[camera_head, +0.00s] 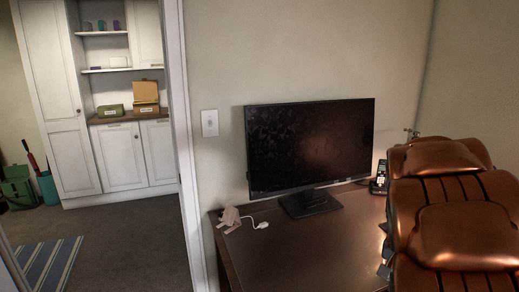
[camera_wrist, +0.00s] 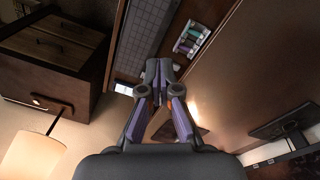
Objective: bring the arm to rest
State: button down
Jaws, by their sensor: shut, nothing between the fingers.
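My gripper (camera_wrist: 158,66) shows in the wrist view, pointing up the picture from the bottom centre. Its two purple-grey fingers are together with nothing between them. It is over or near the brown desk (camera_wrist: 215,85), apart from the things on it as far as I can tell; its exact height is unclear. The gripper does not show in the head view, where the desk (camera_head: 300,250) stands against the wall.
A black monitor (camera_head: 310,145) stands on the desk with a cordless phone (camera_head: 379,178) beside it. A grey gridded pad (camera_wrist: 150,40) and a small tray of coloured items (camera_wrist: 191,38) lie near the fingertips. A lamp (camera_wrist: 33,155) and wooden drawers (camera_wrist: 55,50) are left.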

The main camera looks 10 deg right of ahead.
jog(key=s+a+r+n+p, duration=0.2)
jog(key=s+a+n, duration=0.3)
jog(key=s+a, duration=0.4)
jog(key=a+r, duration=0.1)
jog(key=a, duration=0.3)
jog(key=shift+s+r+g+y, duration=0.2)
jog(key=shift+g+y, duration=0.1)
jog(key=shift+y, duration=0.1)
jog(key=c, duration=1.9)
grip_release()
jog(key=s+a+n+g+p, duration=0.1)
jog(key=s+a+n, duration=0.4)
jog(key=s, duration=0.6)
jog(key=shift+a+p, duration=0.65)
jog(key=shift+a, duration=0.45)
jog(key=shift+o, duration=0.9)
jog(key=shift+s+n, duration=0.15)
jog(key=shift+n, duration=0.15)
jog(key=o, duration=0.5)
jog(key=shift+f, duration=0.1)
jog(key=shift+o, duration=0.3)
jog(key=shift+a, duration=0.15)
